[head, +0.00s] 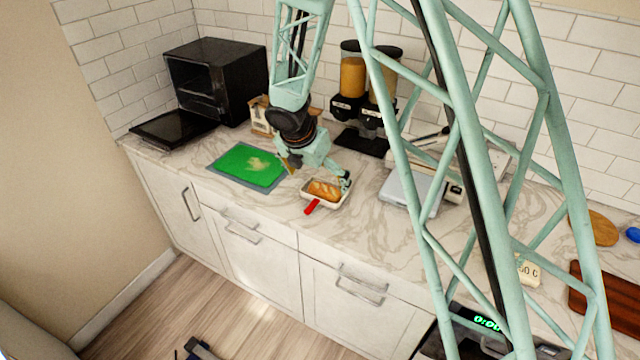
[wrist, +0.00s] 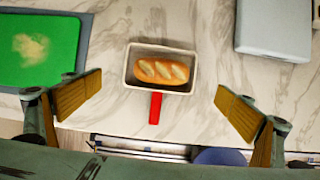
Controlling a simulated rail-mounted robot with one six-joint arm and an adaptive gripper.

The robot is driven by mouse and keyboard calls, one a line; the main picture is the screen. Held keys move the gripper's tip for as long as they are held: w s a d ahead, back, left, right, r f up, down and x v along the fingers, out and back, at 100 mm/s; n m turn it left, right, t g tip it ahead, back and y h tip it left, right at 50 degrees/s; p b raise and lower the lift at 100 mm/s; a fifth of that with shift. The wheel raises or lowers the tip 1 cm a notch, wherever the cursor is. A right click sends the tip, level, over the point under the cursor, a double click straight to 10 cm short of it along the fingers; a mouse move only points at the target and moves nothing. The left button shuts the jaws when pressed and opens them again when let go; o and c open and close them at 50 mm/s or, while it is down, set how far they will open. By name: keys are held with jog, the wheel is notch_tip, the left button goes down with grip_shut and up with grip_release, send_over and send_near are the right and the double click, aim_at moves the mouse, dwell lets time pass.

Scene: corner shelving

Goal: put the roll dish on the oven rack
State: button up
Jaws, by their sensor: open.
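The roll dish (head: 339,199) is a small white rectangular dish with a red handle, holding a brown scored roll (head: 323,190). It stands on the marble counter near the front edge, its handle towards that edge. In the wrist view the dish (wrist: 188,89) lies between and beyond the fingers, with the handle (wrist: 155,108) towards me. My gripper (wrist: 160,105) is open and empty, its tan finger pads wide apart on either side of the dish and not visibly touching it. The black oven (head: 232,75) stands at the back left with its door (head: 165,130) folded down; a rack shows dimly inside.
A green cutting board (head: 245,166) on a grey mat lies left of the dish. A grey scale-like device (head: 410,190) stands right of it. Bare counter surrounds the dish.

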jog(key=shift+p+v, duration=0.3)
jog(key=shift+v, duration=2.1)
